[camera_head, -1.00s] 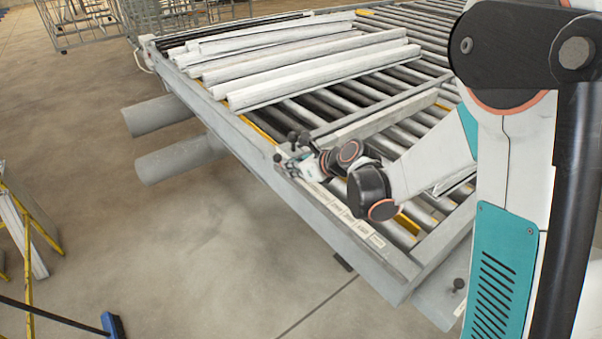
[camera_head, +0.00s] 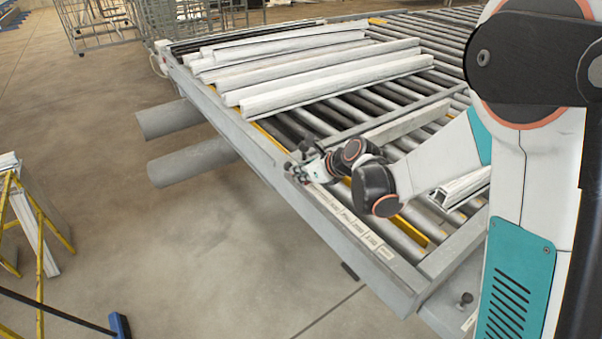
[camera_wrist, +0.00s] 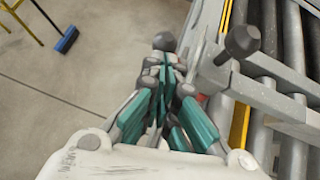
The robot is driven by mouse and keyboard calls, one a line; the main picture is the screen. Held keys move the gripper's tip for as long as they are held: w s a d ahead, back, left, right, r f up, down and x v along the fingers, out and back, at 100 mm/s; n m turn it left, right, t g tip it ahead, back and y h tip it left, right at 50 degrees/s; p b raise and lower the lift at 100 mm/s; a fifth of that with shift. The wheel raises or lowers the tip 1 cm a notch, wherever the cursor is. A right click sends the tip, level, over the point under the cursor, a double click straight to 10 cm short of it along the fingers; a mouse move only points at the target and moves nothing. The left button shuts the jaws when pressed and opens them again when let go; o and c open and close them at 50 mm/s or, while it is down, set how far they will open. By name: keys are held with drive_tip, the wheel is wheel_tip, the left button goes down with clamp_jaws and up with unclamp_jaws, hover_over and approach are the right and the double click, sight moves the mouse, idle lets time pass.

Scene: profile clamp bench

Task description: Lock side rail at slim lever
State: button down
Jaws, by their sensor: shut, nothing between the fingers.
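Two levers with dark round knobs show in the wrist view at the bench's side rail (camera_head: 345,228). One knob (camera_wrist: 165,41) is just past my fingertips; its stem is mostly hidden by them, and I cannot tell if they touch. The other knob (camera_wrist: 242,40) stands to the right, on a stem by a grey bracket, apart from the fingers. I cannot tell which is the slim lever. My gripper (camera_wrist: 165,72) has teal-sided fingers, is shut and empty, and hangs at the rail's outer edge. In the head view my gripper (camera_head: 298,172) is small.
White profiles (camera_head: 320,75) lie on the roller bed at the back. Another white profile (camera_head: 462,187) lies near my arm. A yellow stepladder (camera_head: 42,220) and a blue broom (camera_head: 120,325) are at the left. The floor before the rail is clear.

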drive_tip(key=shift+w+a+r, duration=0.1)
drive_tip(key=shift+r, duration=0.1)
drive_tip(key=shift+w+a+r+g+h+p, duration=0.3)
drive_tip(key=shift+w+a+r+g, duration=0.15)
drive_tip(key=shift+w, duration=0.25)
drive_tip(key=shift+w+a+r+g+h+p, duration=0.25)
drive_tip(key=shift+w+a+r+g+h, duration=0.15)
drive_tip(key=shift+w, duration=0.25)
drive_tip(key=shift+w+a+r+g+h+p, duration=0.3)
drive_tip(key=shift+w+a, duration=0.2)
drive_tip(key=shift+w, duration=0.2)
drive_tip(key=shift+r, duration=0.1)
drive_tip(key=shift+d+r, duration=0.1)
drive_tip(key=shift+d, duration=0.15)
drive_tip(key=w+p+v, duration=0.1)
drive_tip(key=p+v, duration=0.1)
drive_tip(key=v, duration=1)
drive_tip(key=shift+r, duration=0.6)
